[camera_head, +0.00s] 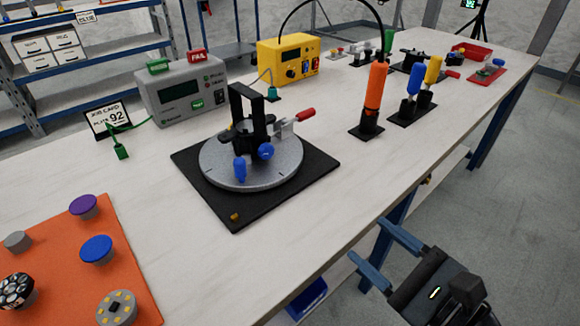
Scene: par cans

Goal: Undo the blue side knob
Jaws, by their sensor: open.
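A black fixture (245,118) stands on a round grey disc (220,180), which sits on a black square base plate (300,185) mid-table. A round blue knob (265,151) is on the fixture's near right side. A taller blue handle (240,169) stands left of it, at the disc's near edge. A red-tipped lever (305,115) points right from the fixture. The knob's shaft and thread are hidden. My gripper (367,242), with two blue fingers, is open and empty at the lower right, beyond the table's front edge and well apart from the knob.
An orange bottle-like tool (375,88) and blue and yellow handles (413,80) stand right of the fixture. A grey tester (180,92) and yellow box (287,60) stand behind. An orange board (70,250) with knobs lies front left. The table's front strip is clear.

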